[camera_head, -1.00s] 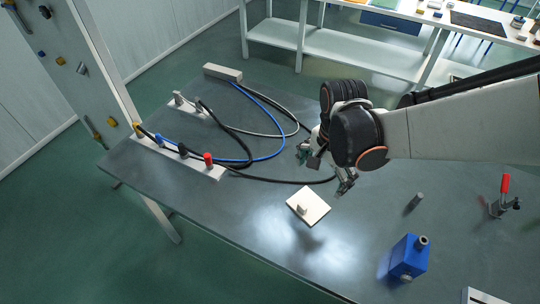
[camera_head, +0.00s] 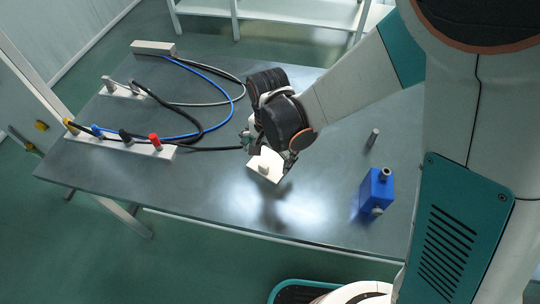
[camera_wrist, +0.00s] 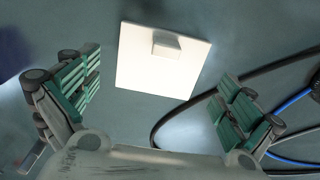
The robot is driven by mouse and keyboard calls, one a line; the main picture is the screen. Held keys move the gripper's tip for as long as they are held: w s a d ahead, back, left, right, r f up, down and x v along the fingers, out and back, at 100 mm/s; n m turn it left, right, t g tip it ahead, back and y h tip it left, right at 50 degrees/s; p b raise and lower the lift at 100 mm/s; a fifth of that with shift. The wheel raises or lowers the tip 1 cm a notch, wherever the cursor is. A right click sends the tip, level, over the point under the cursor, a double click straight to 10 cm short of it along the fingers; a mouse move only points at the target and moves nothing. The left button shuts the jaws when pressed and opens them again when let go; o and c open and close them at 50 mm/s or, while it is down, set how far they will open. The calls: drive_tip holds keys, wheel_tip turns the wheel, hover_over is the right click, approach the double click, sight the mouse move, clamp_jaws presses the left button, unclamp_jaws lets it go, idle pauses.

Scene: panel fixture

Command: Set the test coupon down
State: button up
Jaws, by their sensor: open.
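The test coupon, a cream square plate (camera_head: 273,177) with a small block-like grip on top, lies on the dark bench. My gripper (camera_head: 268,151) is over the coupon's far edge in the head view and partly covers it. In the wrist view the green-padded fingers of my gripper (camera_wrist: 160,78) are spread wide. The coupon (camera_wrist: 147,74) shows ahead and between them, with its grip (camera_wrist: 167,44) near its upper edge. Neither finger visibly touches it. The exact height of the fingers above the bench is unclear.
A blue box (camera_head: 374,191) and a grey upright pin (camera_head: 372,138) stand to the right. Black, grey and blue cables (camera_head: 208,134) loop from connector strips (camera_head: 120,145) at left, running close to my gripper. The bench front (camera_head: 235,214) is clear.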

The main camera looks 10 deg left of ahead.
sight(269, 161)
drive_tip(key=f, duration=0.1)
drive_tip(key=f+b, duration=0.1)
drive_tip(key=f, duration=0.1)
drive_tip(key=shift+w+f, duration=0.2)
drive_tip(key=shift+f, duration=0.05)
drive_tip(key=shift+s+d+r, duration=0.1)
drive_tip(key=c, duration=1.5)
drive_tip(key=shift+c, duration=0.7)
drive_tip(key=shift+r, duration=0.1)
